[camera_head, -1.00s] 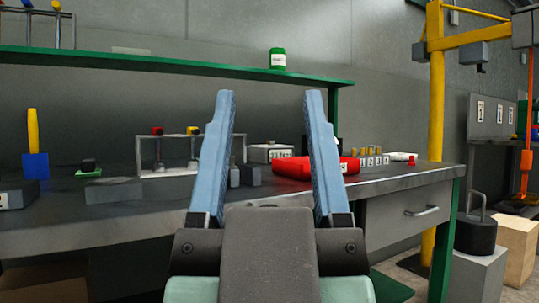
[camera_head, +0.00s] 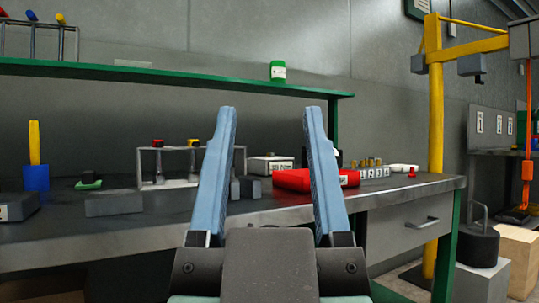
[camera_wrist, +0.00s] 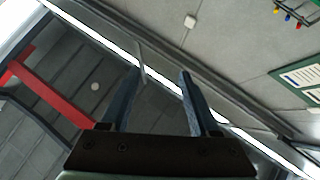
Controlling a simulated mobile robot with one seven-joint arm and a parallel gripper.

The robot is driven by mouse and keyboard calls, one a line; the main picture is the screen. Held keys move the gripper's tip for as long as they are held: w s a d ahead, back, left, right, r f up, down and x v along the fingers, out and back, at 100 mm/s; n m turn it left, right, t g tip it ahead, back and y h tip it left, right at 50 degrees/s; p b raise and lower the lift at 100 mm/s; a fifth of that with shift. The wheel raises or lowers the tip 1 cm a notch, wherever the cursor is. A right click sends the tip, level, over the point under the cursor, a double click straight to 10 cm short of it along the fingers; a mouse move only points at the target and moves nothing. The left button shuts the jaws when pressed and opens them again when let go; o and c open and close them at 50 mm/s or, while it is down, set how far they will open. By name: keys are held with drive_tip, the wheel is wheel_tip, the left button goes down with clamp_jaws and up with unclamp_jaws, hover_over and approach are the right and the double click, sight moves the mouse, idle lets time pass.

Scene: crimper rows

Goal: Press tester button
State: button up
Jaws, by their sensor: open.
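My gripper (camera_head: 271,110) is open and empty. Its two blue fingers point up and away in front of the workbench (camera_head: 120,228), and both show in the wrist view (camera_wrist: 158,72). A white box with a dark-lettered label (camera_head: 270,165) stands towards the back of the bench, seen between the fingers. A small white unit (camera_head: 402,168) with a red knob-like part (camera_head: 412,172) lies at the bench's right end. I cannot tell which of these is the tester, and no button is clearly readable. The wrist view shows no bench object clearly.
A red case (camera_head: 293,180) lies partly behind the right finger. Numbered blocks (camera_head: 375,172) stand beside it. A rack (camera_head: 160,165), a grey block (camera_head: 113,204) and a blue holder (camera_head: 36,178) are left. A green shelf (camera_head: 170,73) spans above. A yellow post (camera_head: 434,150) stands right.

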clamp_jaws()
idle(1.5)
